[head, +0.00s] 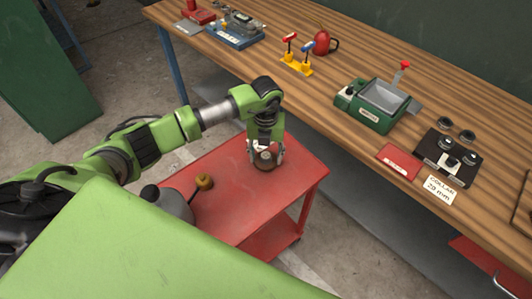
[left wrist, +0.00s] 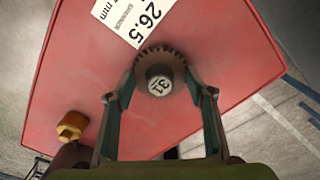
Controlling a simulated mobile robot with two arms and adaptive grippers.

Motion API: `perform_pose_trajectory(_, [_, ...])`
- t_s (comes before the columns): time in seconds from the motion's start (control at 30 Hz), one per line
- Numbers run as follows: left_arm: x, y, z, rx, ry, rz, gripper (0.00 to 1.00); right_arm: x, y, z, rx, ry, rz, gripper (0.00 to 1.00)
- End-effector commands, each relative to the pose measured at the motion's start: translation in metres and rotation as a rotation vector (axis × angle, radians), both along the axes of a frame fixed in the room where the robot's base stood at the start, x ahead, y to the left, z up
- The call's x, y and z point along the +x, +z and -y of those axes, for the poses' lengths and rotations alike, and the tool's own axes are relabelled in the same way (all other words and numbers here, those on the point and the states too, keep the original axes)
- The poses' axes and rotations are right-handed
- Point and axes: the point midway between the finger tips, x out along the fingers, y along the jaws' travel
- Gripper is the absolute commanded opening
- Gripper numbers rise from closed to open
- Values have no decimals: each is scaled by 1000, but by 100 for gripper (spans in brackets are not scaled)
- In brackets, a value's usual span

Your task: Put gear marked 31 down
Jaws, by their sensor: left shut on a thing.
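The gear marked 31 (left wrist: 160,78) is a dark toothed disc with a pale hub, its number facing the left wrist camera. My left gripper (head: 266,156) is shut on it, one finger on each side. In the head view the gear (head: 265,163) shows low between the fingers, over the far part of the red cart top (head: 232,205). I cannot tell whether it touches the cart. A white card reading 26.5 mm (left wrist: 135,18) lies on the cart beside the gear. My right gripper is not in view.
A brass-coloured piece (head: 204,181) and a grey rounded object (head: 172,205) are on the cart's left side. The wooden workbench (head: 330,82) behind holds a green device (head: 372,108), a red jug (head: 324,41) and a black block with collars (head: 447,157). The cart's right part is bare.

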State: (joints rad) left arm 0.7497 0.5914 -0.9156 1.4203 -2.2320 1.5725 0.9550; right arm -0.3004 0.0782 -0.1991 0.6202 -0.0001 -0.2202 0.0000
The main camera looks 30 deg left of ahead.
Motion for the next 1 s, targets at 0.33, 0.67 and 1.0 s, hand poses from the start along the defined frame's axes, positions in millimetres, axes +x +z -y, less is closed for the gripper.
perform_pose_trajectory(0.33, [1,-6,1,-1,-1,1,27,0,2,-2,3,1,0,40])
perform_pose_trajectory(0.67, [0,-8,0,-1,0,1,66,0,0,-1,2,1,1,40])
perform_pose_trajectory(1.0, [2,6,0,-1,0,6,66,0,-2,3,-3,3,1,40])
